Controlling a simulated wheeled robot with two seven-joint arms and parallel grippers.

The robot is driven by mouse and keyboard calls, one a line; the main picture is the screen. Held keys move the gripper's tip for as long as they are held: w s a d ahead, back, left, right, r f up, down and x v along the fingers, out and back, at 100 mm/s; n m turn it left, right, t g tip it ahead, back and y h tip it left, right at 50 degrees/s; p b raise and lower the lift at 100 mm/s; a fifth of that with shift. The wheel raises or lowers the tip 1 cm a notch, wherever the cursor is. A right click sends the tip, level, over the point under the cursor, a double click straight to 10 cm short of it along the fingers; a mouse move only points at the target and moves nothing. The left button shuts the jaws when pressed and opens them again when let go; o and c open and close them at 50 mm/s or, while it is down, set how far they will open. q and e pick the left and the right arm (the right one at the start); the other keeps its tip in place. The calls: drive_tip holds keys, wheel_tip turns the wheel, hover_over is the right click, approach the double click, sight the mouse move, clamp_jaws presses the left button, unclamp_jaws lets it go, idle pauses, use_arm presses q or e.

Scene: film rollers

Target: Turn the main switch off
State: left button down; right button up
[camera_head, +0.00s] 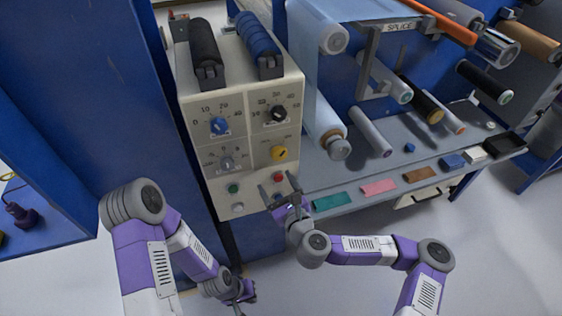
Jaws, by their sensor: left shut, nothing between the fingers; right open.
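A beige control panel (254,146) faces me left of the roller machine. It carries a yellow rotary switch (279,153), a blue knob (218,125), a black knob (279,113) and a grey knob (227,162). Below are a red button (278,177), a green button (233,188) and a white button (238,207). The labels are too small to tell which is the main switch. My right gripper (279,187) is open at the panel's lower right, its fingers around the red button's area, below the yellow switch; contact cannot be told. My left gripper (246,293) is shut and empty, low near the floor.
Black (205,45) and blue (258,42) ribbed rollers sit on the panel box. A grey shelf (340,173) with coloured blocks and several rollers extends right. A tall blue cabinet (100,90) stands left. Floor in front is clear.

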sight(280, 156)
drive_tip(key=w+m, duration=0.1)
drive_tip(key=w, duration=0.2)
drive_tip(key=w+r+m+h+b, duration=0.1)
drive_tip(key=w, duration=0.2)
drive_tip(key=w+d+r+m+t+b, duration=0.1)
drive_tip(key=w, duration=0.1)
drive_tip(key=shift+w+h, duration=0.4)
drive_tip(key=c, duration=1.1)
drive_tip(key=shift+o, duration=0.2)
